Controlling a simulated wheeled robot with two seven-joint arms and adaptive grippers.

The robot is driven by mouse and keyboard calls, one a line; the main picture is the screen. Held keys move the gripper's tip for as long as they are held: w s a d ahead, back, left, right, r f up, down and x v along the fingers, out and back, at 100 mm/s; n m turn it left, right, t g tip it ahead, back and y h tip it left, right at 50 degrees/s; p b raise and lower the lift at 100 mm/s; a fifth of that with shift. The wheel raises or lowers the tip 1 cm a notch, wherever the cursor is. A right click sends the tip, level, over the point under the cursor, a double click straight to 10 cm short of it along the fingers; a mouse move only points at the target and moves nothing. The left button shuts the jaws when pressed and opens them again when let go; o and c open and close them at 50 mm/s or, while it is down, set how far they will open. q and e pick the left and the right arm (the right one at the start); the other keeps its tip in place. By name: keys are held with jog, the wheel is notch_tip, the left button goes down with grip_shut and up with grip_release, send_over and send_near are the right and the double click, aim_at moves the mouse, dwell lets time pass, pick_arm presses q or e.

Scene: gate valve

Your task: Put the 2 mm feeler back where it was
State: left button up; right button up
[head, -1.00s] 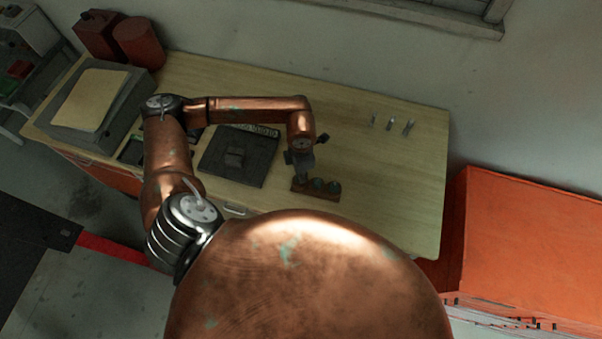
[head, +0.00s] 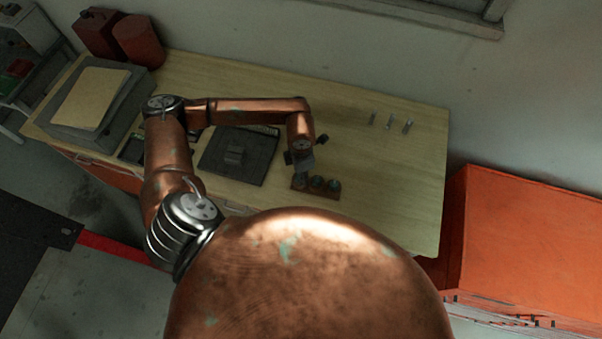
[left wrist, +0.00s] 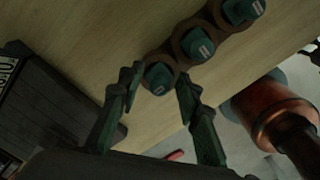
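A brown rack (head: 316,195) on the bench holds three feelers with teal, labelled heads in a row. The left feeler (left wrist: 158,77), the middle feeler (left wrist: 197,45) and the right feeler (left wrist: 241,10) show in the left wrist view. Their labels are too small to read, so I cannot tell which is the 2 mm one. My left gripper (left wrist: 157,82) is open above the left end of the rack, one finger on each side of the left feeler's head, with no clear contact. It also shows in the head view (head: 302,165). My right gripper is out of view.
Three small metal pins (head: 391,123) stand toward the back right. A grey case (head: 108,120) is at the far left. The bench right of the rack is clear; an orange cabinet (head: 530,240) stands beyond.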

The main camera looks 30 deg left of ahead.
pick_arm(q)
jog(key=shift+r, duration=0.15)
notch_tip(320, 180, up, 12)
jog(key=b, duration=0.3)
dwell(1.4)
